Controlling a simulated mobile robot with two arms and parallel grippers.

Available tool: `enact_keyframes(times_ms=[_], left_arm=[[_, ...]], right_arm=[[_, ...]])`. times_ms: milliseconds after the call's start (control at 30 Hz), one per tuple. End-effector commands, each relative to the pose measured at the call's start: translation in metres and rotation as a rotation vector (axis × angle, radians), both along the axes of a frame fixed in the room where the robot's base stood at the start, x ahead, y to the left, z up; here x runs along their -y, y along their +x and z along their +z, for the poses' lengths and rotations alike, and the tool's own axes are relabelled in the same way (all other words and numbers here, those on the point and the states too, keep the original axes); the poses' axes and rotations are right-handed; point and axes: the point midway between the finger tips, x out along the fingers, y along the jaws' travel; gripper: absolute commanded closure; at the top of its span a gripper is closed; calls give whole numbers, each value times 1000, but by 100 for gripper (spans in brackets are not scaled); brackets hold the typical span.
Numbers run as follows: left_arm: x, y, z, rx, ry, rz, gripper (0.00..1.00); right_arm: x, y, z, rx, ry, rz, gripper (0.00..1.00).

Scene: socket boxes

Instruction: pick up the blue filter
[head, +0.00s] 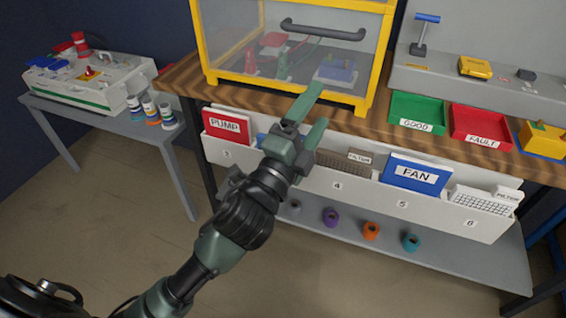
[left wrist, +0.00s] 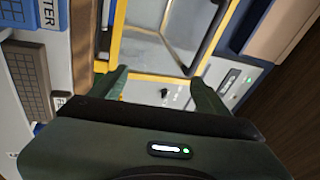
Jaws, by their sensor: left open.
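A blue item (head: 262,139), perhaps the blue filter, stands in the white bin rack (head: 320,182) under the workbench, just right of the red PUMP item. My left gripper covers most of it, so its face and label are hidden. My left gripper (head: 314,112) is open and empty, with its fingers spread in front of the bench edge and the rack. In the left wrist view its fingers (left wrist: 160,88) are apart with nothing between them. My right gripper is not in view.
The rack also holds the red PUMP item (head: 226,126), a brown filter (head: 340,163), a blue FAN item (head: 416,174) and a white filter (head: 482,201). Above stands a yellow-framed case (head: 362,60). Spools lie on the lower shelf (head: 300,222). The floor at left is clear.

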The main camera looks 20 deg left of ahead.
Motion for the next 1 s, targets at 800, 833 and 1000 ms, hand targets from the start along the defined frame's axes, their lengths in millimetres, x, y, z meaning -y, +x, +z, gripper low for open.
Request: enact_keyframes(times_ms=[800, 833, 1000], left_arm=[[34, -4, -41, -1649, -1522, 642, 24], [17, 3, -37, -1588, -1478, 673, 24], [-42, 20, -20, -1396, -1333, 792, 24]], right_arm=[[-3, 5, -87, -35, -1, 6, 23], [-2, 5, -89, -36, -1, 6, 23], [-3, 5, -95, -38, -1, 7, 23]])
